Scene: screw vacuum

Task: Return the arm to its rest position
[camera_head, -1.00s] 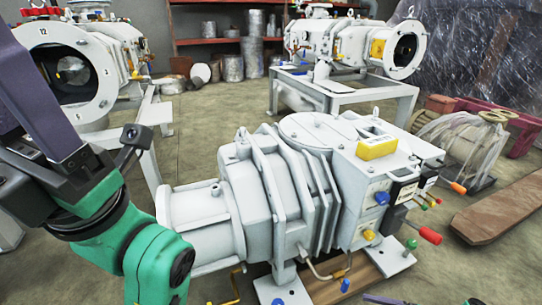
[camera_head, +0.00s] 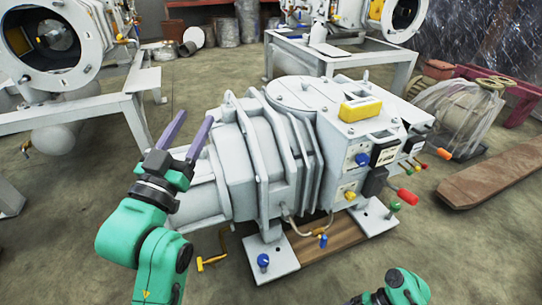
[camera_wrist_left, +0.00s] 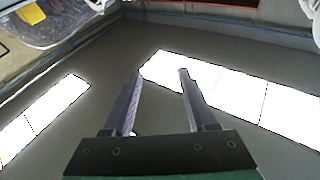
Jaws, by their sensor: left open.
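My left arm comes in from the bottom left, green with a black wrist. Its gripper (camera_head: 187,133) has two purple fingers that stand apart with nothing between them. The gripper is in front of the left end of the grey screw vacuum pump (camera_head: 262,160), overlapping its pipe end in the picture; I cannot tell if they touch. In the left wrist view the fingers (camera_wrist_left: 157,95) point up toward the ceiling with bright light panels. A green part of my other arm (camera_head: 405,288) shows at the bottom edge; its gripper is out of view.
A yellow box (camera_head: 360,109) sits on the pump, with coloured knobs on its right side. A grey stand (camera_head: 70,115) with round-ended machinery is at left, another stand (camera_head: 345,58) at the back. A wooden plank (camera_head: 495,180) lies at right. Floor between is open.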

